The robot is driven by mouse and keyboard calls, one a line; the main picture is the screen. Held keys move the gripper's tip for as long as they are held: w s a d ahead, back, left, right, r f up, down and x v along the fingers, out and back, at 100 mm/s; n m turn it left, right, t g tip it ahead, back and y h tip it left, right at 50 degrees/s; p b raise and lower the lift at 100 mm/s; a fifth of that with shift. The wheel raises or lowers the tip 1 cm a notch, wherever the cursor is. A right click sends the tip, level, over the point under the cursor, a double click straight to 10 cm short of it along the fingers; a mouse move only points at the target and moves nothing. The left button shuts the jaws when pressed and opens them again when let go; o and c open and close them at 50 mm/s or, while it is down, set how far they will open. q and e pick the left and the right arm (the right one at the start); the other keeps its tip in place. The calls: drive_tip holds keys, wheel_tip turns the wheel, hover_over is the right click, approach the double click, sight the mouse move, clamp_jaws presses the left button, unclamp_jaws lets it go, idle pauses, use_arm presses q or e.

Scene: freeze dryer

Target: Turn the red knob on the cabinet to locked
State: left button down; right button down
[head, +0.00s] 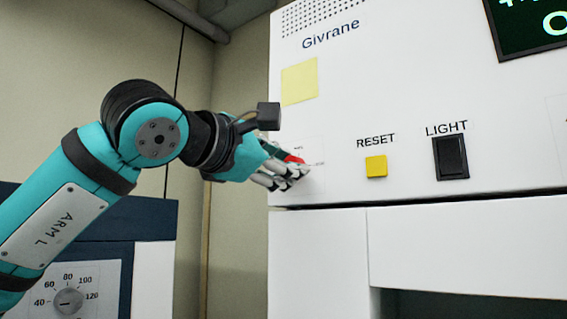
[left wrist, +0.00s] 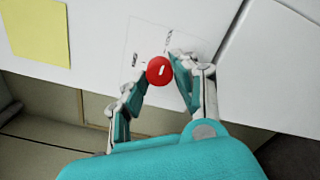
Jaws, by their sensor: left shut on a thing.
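The red knob (left wrist: 160,70) is round with a white mark on its face and sits on the white cabinet front. In the left wrist view it lies between the two fingers of my left gripper (left wrist: 158,76), which is shut on it. In the head view the left gripper (head: 297,170) reaches the cabinet (head: 420,90) from the left, and only a bit of the red knob (head: 293,158) shows past the fingers. Small printed labels by the knob are too small to read. My right gripper is not in view.
Right of the knob are a yellow RESET button (head: 376,167) and a black LIGHT switch (head: 451,157). A yellow note (head: 300,82) is above the knob, and a dark display (head: 528,25) is at top right. A blue unit with a dial (head: 69,301) stands at lower left.

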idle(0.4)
use_arm(q)
drive_tip(key=c, duration=1)
unclamp_jaws()
drive_tip(key=shift+s, duration=0.1)
drive_tip(key=v, duration=1.2)
